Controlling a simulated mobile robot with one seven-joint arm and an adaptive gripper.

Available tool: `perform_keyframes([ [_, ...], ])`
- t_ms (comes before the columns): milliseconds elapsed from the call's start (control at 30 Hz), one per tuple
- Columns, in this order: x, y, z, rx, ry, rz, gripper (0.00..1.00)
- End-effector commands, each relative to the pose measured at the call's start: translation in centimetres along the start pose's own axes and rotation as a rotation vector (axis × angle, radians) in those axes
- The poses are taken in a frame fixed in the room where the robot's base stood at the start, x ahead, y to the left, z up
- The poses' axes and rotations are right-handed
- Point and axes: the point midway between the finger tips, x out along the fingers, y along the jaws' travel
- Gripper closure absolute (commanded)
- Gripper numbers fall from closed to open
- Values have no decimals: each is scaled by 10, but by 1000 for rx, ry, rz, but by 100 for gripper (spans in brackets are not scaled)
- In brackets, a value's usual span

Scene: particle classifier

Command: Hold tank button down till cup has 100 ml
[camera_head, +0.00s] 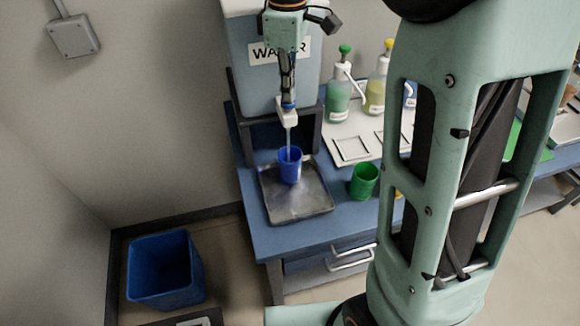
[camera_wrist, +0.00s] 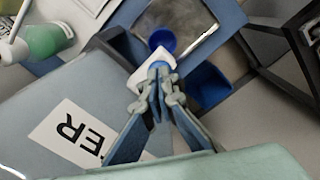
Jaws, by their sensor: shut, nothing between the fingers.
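The water tank (camera_head: 240,55) is a grey-blue box with a "WATER" label, standing at the back of the blue table. Its white tap (camera_head: 286,118) sticks out at the front, and a thin stream runs from it into the blue cup (camera_head: 290,165). The cup stands upright on a metal tray (camera_head: 300,205); its water level cannot be read. My gripper (camera_head: 288,103) is shut, with its fingertips pressed on the tap's top, where the blue button is mostly hidden. In the wrist view my fingertips (camera_wrist: 160,72) meet over the white tap (camera_wrist: 150,70), with the blue cup (camera_wrist: 162,40) beyond.
A green cup (camera_head: 363,181) stands right of the tray. Bottles with green (camera_head: 338,95) and yellow (camera_head: 376,92) liquid stand on a white mat behind it. A blue bin (camera_head: 165,270) is on the floor at left. My arm covers much of the right side.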

Motion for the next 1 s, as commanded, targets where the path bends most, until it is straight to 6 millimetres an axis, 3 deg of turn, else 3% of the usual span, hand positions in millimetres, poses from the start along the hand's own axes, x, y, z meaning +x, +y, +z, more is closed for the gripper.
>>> perform_keyframes([
  [333, -4, 0, 0, 0, -1, -2, 100],
  [833, -65, 0, 0, 1, 0, 0, 100],
  [1000, -72, 0, 0, 0, 0, 0, 100],
])
